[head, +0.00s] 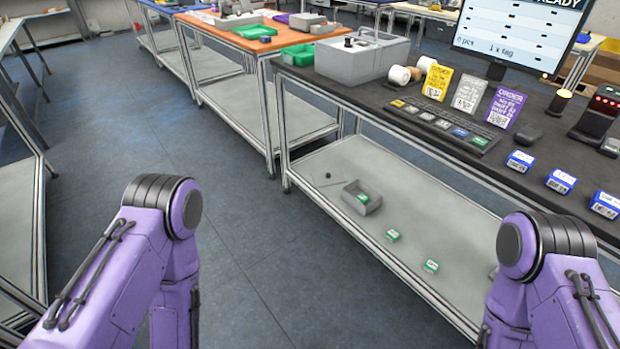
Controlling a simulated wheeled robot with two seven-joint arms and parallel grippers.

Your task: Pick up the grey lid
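On the grey lower shelf of the bench, a small dark knob (328,175) and a thin edge line show left of an open grey box. This may be the grey lid lying flat, but its outline blends into the shelf and I cannot tell for certain. The open grey box (374,208) holds a small green and white item (362,198). Both of my purple arms show at the bottom, left and right, well short of the shelf. Neither gripper is in view.
Two green boxes (393,235) (431,266) sit on the lower shelf (345,240). The dark bench top (390,95) above carries a large grey container (350,66), order cards, a keyboard (440,125), blue boxes and a monitor (515,30). The floor (225,220) left of the bench is clear.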

